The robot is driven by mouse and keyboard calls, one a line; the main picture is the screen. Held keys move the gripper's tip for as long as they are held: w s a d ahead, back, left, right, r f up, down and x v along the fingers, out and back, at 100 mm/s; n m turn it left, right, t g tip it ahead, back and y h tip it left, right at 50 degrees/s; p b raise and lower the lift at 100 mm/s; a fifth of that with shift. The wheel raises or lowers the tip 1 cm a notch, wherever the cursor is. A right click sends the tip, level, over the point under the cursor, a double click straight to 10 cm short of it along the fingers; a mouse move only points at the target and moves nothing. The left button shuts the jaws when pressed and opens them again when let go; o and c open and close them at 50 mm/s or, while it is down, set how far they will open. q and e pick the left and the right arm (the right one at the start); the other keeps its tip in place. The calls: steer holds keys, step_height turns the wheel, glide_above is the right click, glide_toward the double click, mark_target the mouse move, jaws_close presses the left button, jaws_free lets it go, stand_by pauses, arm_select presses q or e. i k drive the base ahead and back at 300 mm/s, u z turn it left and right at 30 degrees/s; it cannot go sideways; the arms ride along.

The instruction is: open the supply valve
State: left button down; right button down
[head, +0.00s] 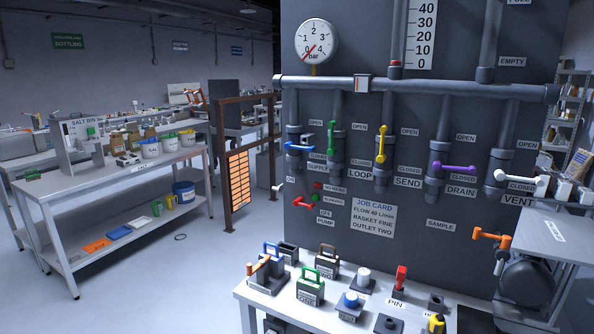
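The supply valve has a blue lever (300,147) on the leftmost pipe of the dark panel, left of the SUPPLY label (318,168). The blue lever lies about horizontal, near the CLOSED label and below the OPEN label (315,123). The green lever (332,138) of the LOOP valve stands upright just to its right. Neither of my grippers shows in the head view.
The yellow SEND lever (382,144) is upright; the purple DRAIN lever (455,168) and white VENT lever (520,181) lie sideways. A red pump lever (303,203) sits below. A bench (243,293) with several items stands in front. A brown frame (227,165) stands left.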

mark_target(291, 145)
steer(key=z, duration=0.45)
steer(key=i, duration=1.1)
steer(key=z, duration=0.2)
